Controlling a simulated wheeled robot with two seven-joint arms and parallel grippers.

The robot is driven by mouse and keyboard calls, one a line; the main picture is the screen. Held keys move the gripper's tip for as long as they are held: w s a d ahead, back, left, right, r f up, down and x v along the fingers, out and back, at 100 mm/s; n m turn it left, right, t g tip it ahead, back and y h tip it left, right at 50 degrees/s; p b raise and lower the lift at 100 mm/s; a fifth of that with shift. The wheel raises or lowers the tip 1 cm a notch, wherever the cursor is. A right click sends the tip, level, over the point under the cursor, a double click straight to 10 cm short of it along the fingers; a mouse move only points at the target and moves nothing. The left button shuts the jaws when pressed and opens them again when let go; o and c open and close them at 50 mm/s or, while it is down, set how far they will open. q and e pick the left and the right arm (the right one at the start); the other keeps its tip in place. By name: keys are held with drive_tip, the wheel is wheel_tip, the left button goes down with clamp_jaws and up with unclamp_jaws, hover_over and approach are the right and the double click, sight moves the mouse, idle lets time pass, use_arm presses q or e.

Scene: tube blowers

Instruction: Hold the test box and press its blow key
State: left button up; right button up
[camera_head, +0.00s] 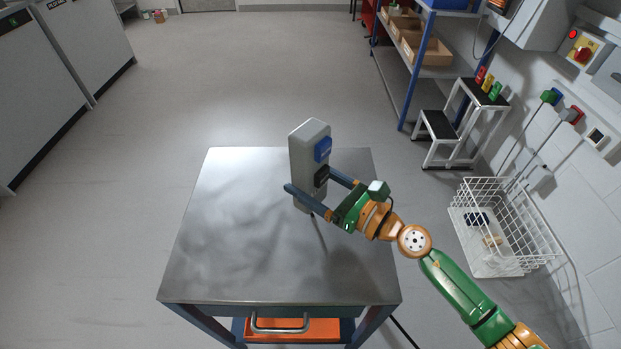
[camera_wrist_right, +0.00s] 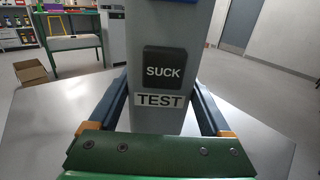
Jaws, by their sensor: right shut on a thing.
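The test box (camera_head: 303,160) is a tall grey block, upright over the metal table (camera_head: 230,240) towards its back right. It has a blue key (camera_head: 322,149) high on its face and a black key (camera_head: 321,176) lower down. In the right wrist view the black key (camera_wrist_right: 164,67) reads SUCK, above a white TEST label (camera_wrist_right: 159,101). Only a blue edge (camera_wrist_right: 215,30) shows above there; the blue key's lettering is not readable. My right gripper (camera_head: 309,179) is shut on the box, one finger along each side, below the blue key. My left gripper is not in view.
The left and front of the table top are clear. To the right stand a white wire basket (camera_head: 500,225), a step stool (camera_head: 455,130) and a blue-framed shelf (camera_head: 420,75). Grey cabinets (camera_head: 40,90) stand at left.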

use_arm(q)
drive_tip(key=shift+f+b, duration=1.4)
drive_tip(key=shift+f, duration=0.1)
use_arm(e)
drive_tip(key=shift+f, duration=1.5)
drive_tip(key=o, duration=1)
drive_tip(key=c, duration=1)
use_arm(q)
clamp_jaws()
